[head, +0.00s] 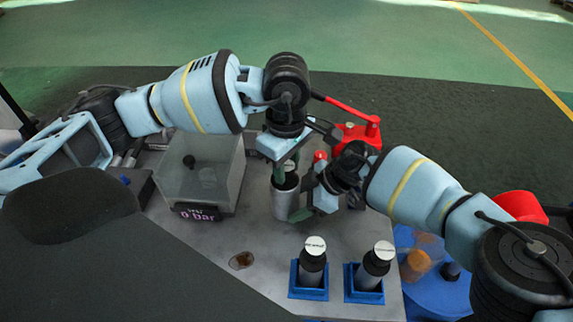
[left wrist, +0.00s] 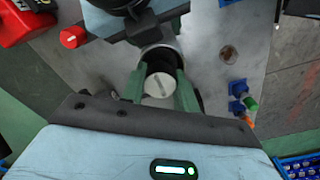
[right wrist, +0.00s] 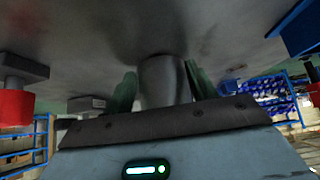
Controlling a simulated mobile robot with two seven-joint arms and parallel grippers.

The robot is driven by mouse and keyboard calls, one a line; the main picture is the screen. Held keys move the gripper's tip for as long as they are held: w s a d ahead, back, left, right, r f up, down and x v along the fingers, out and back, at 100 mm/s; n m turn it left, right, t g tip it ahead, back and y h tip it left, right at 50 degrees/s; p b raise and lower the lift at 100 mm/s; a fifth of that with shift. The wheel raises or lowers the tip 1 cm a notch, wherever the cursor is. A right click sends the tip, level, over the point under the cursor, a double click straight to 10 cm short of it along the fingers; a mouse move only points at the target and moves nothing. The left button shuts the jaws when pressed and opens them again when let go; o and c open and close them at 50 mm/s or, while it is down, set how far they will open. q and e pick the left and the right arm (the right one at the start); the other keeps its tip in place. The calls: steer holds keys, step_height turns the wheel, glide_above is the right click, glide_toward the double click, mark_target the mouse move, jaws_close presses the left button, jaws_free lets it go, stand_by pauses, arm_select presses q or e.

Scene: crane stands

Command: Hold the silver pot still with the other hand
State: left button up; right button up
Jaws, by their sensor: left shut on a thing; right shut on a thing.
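The silver pot (head: 283,204) stands upright on the grey table near the middle of the head view. My right gripper (head: 304,198) is shut on the pot from the right side; in the right wrist view the pot (right wrist: 160,80) sits between the green fingers. My left gripper (head: 286,168) is above the pot, pointing down, shut on a dark cylinder with a slotted silver top (left wrist: 159,86). In the left wrist view this cylinder is at the pot's mouth; how deep it sits inside is hidden.
A clear box (head: 200,175) with a display stands left of the pot. Two dark cylinders with pale tops (head: 313,262) (head: 375,266) stand in blue holders at the front. A red device (head: 358,138) is behind. A brown hexagonal spot (head: 241,260) lies on the otherwise clear front-left table.

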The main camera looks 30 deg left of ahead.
steer(key=shift+a+r, duration=0.1)
steer(key=shift+r, duration=0.05)
stand_by(0.4)
arm_select(q)
step_height(320, 180, up, 14)
stand_by(2.3)
arm_select(e)
steer(key=o, duration=1.2)
steer(key=v, duration=1.2)
